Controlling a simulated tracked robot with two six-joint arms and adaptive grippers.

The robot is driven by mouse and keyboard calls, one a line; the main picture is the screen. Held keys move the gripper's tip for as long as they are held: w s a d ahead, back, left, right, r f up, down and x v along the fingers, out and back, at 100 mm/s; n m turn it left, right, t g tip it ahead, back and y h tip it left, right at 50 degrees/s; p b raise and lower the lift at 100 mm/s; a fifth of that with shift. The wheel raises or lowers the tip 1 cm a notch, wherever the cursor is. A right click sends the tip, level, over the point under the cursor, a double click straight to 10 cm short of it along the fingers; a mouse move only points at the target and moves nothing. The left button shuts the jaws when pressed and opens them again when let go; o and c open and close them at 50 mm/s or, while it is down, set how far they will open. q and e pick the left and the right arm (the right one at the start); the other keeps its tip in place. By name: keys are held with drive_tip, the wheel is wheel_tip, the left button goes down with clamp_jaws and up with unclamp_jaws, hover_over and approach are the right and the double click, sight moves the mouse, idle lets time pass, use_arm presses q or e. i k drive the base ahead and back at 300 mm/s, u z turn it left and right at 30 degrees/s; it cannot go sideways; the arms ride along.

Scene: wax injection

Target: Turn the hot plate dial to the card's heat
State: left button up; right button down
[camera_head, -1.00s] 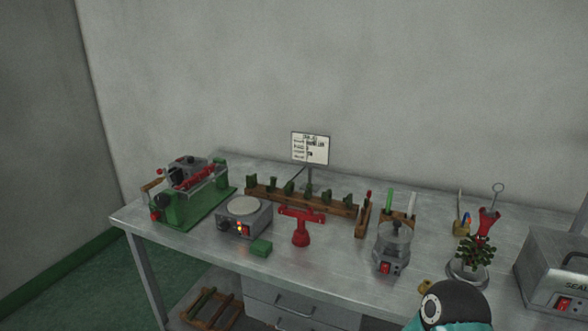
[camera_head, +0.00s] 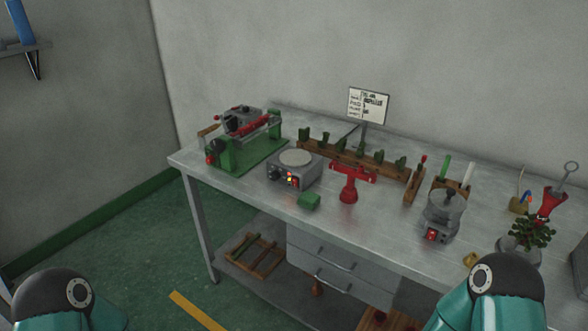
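The hot plate (camera_head: 295,170) is a grey box with a pale round top, standing on the metal table left of centre. Its dark dial (camera_head: 274,173) is on the front face, beside small lit red and yellow lights. The card (camera_head: 368,105) is a white sheet on a stand at the back of the table; its print is too small to read. Parts of my two teal and black arms show at the bottom left and bottom right, well apart from the hot plate. Neither gripper is in view.
A green machine (camera_head: 245,145) stands left of the hot plate. A wooden rack (camera_head: 340,153) runs behind. A grey pot (camera_head: 443,215) stands further right.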

sight(274, 175)
drive_tip(key=u, duration=2)
drive_tip(key=i, duration=0.15)
drive_tip(key=z, duration=3.25)
drive_tip(key=k, duration=1.05)
drive_tip(key=u, duration=1.55)
drive_tip(key=i, duration=1.35)
drive_tip(key=z, duration=0.35)
